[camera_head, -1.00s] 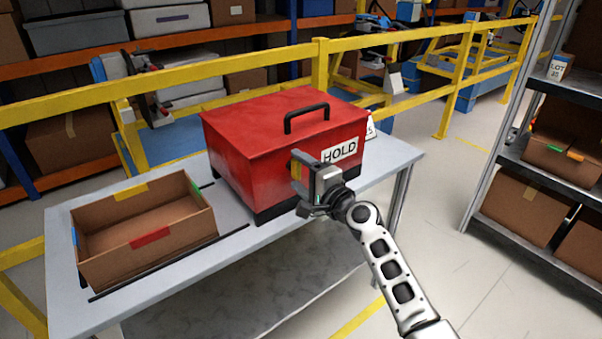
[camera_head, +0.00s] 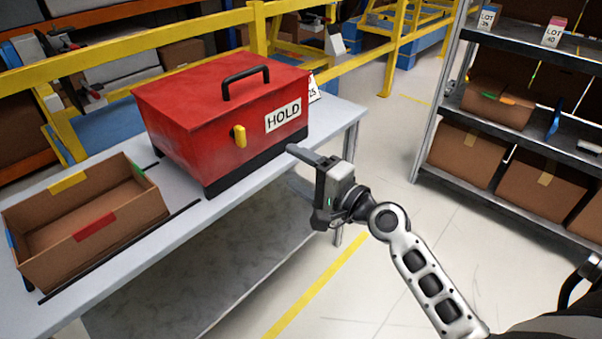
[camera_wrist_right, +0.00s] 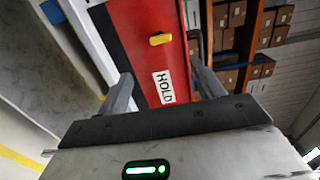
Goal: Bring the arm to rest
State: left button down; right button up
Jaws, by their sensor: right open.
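My right gripper (camera_head: 300,168) is open and empty in the head view. It hangs in the air in front of the table's edge, to the right of and nearer than the red box. In the right wrist view its two fingers (camera_wrist_right: 163,92) stand wide apart with nothing between them. The red box (camera_head: 190,110) has a black top handle, a yellow latch (camera_head: 239,136) and a white HOLD label (camera_head: 283,115). Its lid looks closed. The box, latch and label also show ahead of the fingers in the right wrist view. My left gripper is not in view.
The box stands on a grey table (camera_head: 345,118), beside an open, empty-looking cardboard tray (camera_head: 70,245). A yellow railing (camera_head: 150,62) runs behind. A shelf rack (camera_head: 515,125) with cartons stands at the right. The floor between table and rack is clear.

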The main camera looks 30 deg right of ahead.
jog(key=shift+s+d, duration=0.1)
jog(key=shift+s, duration=0.1)
dwell(0.4)
jog(key=s+a+f+n+g+h, duration=0.1)
jog(key=s+a+f+n+g, duration=0.2)
jog(key=s+f+n, duration=0.5)
jog(key=s+a+f+n+g+h, duration=0.2)
jog(key=s+a+f+n+g, duration=0.1)
jog(key=s+a+f+n, duration=0.3)
jog(key=s+f+n, duration=0.2)
jog(key=s+f, duration=0.2)
jog(key=f, duration=0.1)
jog(key=shift+a+f+n+g, duration=0.2)
jog(key=shift+f+n+g, duration=0.1)
jog(key=shift+f+n, duration=0.1)
jog(key=shift+s, duration=0.1)
